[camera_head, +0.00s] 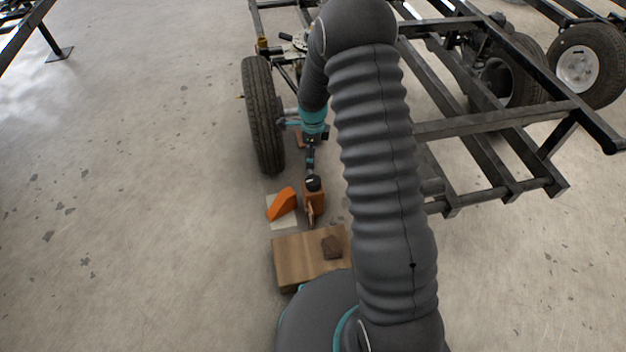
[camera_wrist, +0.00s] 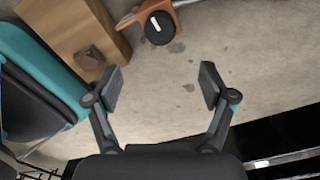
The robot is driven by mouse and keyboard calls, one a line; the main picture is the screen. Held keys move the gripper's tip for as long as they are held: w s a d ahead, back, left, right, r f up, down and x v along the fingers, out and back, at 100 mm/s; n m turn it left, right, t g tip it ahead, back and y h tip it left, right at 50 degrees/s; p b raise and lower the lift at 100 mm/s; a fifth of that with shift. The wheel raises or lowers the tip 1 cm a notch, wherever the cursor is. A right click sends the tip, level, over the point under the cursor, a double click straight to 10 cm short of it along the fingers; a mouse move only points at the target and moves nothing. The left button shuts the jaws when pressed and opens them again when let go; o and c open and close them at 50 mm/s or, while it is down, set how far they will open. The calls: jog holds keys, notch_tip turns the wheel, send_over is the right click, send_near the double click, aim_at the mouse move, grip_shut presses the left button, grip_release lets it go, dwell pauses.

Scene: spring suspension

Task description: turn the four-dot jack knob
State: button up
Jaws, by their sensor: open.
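A round black knob with a white mark (camera_wrist: 159,27) sits on an orange-brown jack body (camera_wrist: 184,3) at the top of the wrist view. No four dots can be made out on it. In the head view the black knob (camera_head: 313,184) tops the orange-brown jack (camera_head: 314,203) on the floor near the wheel. My gripper (camera_wrist: 162,88) is open and empty, with bare floor between its fingers. The knob lies beyond the fingertips, apart from them. In the head view my gripper (camera_head: 310,160) is small and partly unclear, just behind the knob.
A wooden block (camera_head: 292,263) with a small brown piece (camera_head: 332,246) on it lies in front of the jack. An orange wedge (camera_head: 282,204) rests on a pale board left of it. A tyre (camera_head: 262,115) and dark frame (camera_head: 500,120) stand behind and right.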

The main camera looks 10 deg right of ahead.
aim_at(313, 180)
jog(key=shift+m, duration=0.7)
notch_tip(313, 180, down, 14)
jog(key=shift+r, duration=0.1)
jog(key=c, duration=1.2)
